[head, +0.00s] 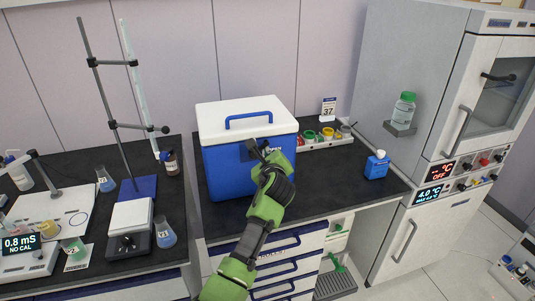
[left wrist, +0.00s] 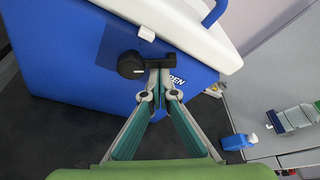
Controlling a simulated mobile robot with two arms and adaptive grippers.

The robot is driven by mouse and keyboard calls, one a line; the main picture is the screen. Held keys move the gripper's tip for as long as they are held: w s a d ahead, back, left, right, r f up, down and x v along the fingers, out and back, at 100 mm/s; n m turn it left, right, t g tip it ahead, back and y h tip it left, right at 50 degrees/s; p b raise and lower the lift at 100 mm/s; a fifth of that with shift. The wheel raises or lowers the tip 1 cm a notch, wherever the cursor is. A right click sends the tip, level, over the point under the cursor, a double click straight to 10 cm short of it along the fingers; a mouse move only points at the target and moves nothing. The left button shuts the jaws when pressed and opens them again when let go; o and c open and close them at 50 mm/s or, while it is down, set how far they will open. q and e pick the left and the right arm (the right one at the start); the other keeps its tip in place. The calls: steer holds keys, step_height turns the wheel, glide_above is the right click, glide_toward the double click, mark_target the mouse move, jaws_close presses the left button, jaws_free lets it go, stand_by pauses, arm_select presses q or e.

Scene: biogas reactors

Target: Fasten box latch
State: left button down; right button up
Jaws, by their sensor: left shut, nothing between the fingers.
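The box is a blue cooler (head: 225,175) with a white lid (head: 222,119) and a blue lid handle; the lid sits down on the body. In the left wrist view, the latch (left wrist: 131,65) is a black round knob with a short arm pointing right, on the blue front (left wrist: 60,55). A small white catch (left wrist: 146,33) is on the lid edge above it. The latch arm points toward the partly hidden "OPEN" lettering (left wrist: 178,81). My left gripper (head: 258,149) is at the box front. Its closed fingertips (left wrist: 160,76) are just below the latch arm, seemingly touching or very close, and hold nothing.
The box stands on a black bench top (head: 330,179). Right of it are a tray of coloured jars (head: 326,138) and a blue bottle (head: 377,165). A stand (head: 136,187) and scale (head: 130,220) are left. A grey cabinet (head: 405,65) stands at right.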

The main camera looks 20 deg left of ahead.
arm_select(q)
steer(key=shift+r, duration=0.15)
steer(key=n, duration=0.1)
steer(key=n+t, duration=0.1)
steer(key=n, duration=0.1)
steer(key=a+r+n+t+h, duration=0.1)
steer(key=shift+s+r+n+b, duration=0.1)
steer(key=shift+s+n+b, duration=0.2)
steer(key=shift+b, duration=0.1)
steer(key=shift+s+a+r+n+t+b, duration=0.15)
steer(key=shift+r+n+t+b, duration=0.1)
steer(key=shift+n+b, duration=0.4)
steer(key=shift+s+a+r+n+t+b, duration=0.2)
steer(key=shift+n+b, duration=0.25)
steer(key=shift+n, duration=0.4)
steer(key=shift+w, duration=0.15)
steer(key=shift+d, duration=0.1)
